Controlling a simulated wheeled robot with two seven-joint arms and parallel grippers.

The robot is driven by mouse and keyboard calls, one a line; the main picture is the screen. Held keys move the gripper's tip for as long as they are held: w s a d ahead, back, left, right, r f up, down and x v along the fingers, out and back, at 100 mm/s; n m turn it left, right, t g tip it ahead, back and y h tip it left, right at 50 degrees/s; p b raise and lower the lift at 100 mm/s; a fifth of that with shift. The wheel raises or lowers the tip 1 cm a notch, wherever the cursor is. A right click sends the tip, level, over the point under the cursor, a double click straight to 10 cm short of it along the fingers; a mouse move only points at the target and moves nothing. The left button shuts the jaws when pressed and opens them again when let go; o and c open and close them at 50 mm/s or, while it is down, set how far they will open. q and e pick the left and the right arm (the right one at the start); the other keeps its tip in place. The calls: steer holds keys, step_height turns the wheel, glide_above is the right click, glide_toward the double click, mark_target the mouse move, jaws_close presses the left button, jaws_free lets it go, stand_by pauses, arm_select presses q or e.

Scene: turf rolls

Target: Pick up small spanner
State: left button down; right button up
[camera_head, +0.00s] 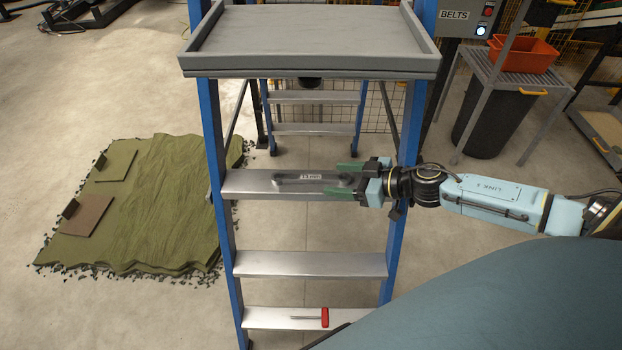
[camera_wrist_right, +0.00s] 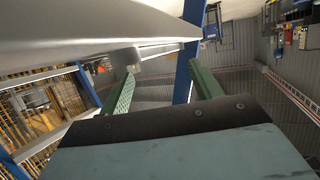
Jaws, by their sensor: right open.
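The small spanner (camera_head: 292,179) is a grey metal tool with a pale size label, lying along a silver ladder step (camera_head: 245,185). My right gripper (camera_head: 343,179) reaches in from the right over the same step. Its two green fingers are open, one on the far side and one on the near side, around or just above the spanner's right end. Whether they touch it I cannot tell. In the right wrist view the open fingers (camera_wrist_right: 163,88) show with no clear spanner between them; a grey blunt end (camera_wrist_right: 124,60) is beside one fingertip. My left gripper is out of view.
The blue ladder (camera_head: 213,150) has a grey tray (camera_head: 310,65) on top. A red-handled screwdriver (camera_head: 324,317) lies on a lower step. Green turf (camera_head: 165,190) lies at left. An orange bin (camera_head: 523,54) stands on a rack at right.

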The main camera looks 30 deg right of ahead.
mark_target(313, 177)
steer(key=shift+x, duration=3.25)
steer(key=shift+c, duration=0.4)
